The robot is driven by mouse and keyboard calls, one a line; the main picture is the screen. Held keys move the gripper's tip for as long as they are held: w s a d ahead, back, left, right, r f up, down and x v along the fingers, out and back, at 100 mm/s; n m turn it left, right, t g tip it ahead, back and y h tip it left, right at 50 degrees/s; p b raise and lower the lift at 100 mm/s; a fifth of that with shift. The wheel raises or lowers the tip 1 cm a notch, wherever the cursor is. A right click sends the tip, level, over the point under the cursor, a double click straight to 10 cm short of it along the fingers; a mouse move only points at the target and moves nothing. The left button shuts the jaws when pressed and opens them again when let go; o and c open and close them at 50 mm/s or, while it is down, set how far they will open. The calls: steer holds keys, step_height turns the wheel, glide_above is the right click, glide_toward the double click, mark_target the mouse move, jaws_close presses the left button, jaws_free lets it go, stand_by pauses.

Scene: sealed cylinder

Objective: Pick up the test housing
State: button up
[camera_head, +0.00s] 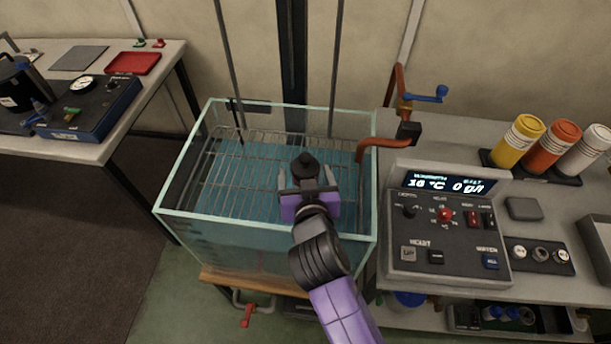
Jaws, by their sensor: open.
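A dark cylinder with a small knob on top (305,166), which looks like the test housing, shows inside the glass tank (170,205). My gripper (306,178) reaches over the tank's front rim, with its fingers apart on the left and right of the dark cylinder. I cannot tell whether either finger touches it. The purple gripper body and my arm hide the cylinder's lower part and what it rests on.
A wire rack (230,170) spans the tank over blue water. A copper pipe (378,143) bends over the right rim. A control box (445,262) stands to the right, near several coloured bottles. The left table (100,152) holds a blue-sided instrument (98,118) and a red tray (134,63).

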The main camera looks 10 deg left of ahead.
jaws_close()
steer(key=shift+r, duration=0.1)
steer(key=shift+r, duration=0.1)
